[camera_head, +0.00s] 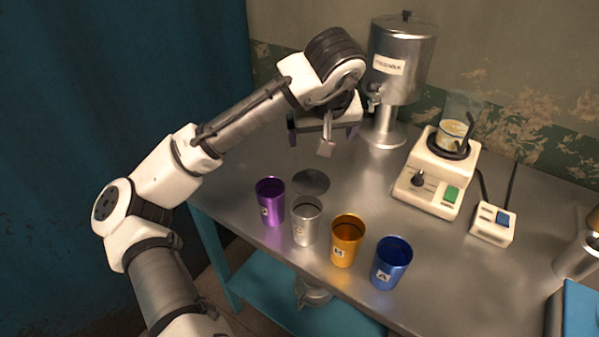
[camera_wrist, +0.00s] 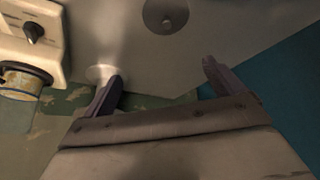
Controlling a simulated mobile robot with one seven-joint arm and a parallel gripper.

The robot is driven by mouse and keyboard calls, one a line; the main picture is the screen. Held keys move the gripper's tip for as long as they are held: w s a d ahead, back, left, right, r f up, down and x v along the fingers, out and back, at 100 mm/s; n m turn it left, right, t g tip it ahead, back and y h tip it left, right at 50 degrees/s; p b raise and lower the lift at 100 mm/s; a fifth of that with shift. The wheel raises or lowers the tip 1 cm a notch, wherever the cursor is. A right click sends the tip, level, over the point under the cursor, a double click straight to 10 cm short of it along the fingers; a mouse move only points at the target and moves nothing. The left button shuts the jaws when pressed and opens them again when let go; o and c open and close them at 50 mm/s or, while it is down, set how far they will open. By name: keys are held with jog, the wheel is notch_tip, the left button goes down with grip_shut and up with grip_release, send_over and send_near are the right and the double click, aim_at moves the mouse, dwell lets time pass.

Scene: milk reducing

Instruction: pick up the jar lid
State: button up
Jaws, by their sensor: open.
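The jar lid (camera_head: 311,181) is a dark grey round disc lying flat on the metal table, just behind the silver cup. In the wrist view the lid (camera_wrist: 154,17) shows at the top edge, partly cut off, with a small knob at its middle. My gripper (camera_head: 322,136) is in the air above the table, behind and higher than the lid. In the wrist view my gripper (camera_wrist: 161,82) has its two fingers wide apart with nothing between them. The lid is beyond the fingertips and apart from them.
Purple (camera_head: 270,203), silver (camera_head: 306,222), gold (camera_head: 345,241) and blue (camera_head: 391,264) cups line the table's front. A metal dispenser (camera_head: 399,62) stands behind my gripper. A white hotplate device (camera_head: 436,172) holding a beaker and a small switch box (camera_head: 492,224) stand right.

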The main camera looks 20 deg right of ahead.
jog(key=s+a, duration=0.1)
send_near(311, 173)
jog(key=shift+g+y, duration=0.4)
jog(key=x, duration=0.5)
jog(key=shift+w+d+r, duration=0.15)
jog(key=shift+w+d, duration=0.15)
jog(key=shift+d, duration=0.05)
jog(key=shift+p+x, duration=0.5)
jog(key=shift+x, duration=2.15)
jog(key=c, duration=0.8)
jog(key=shift+o, duration=0.2)
jog(key=shift+r, duration=0.15)
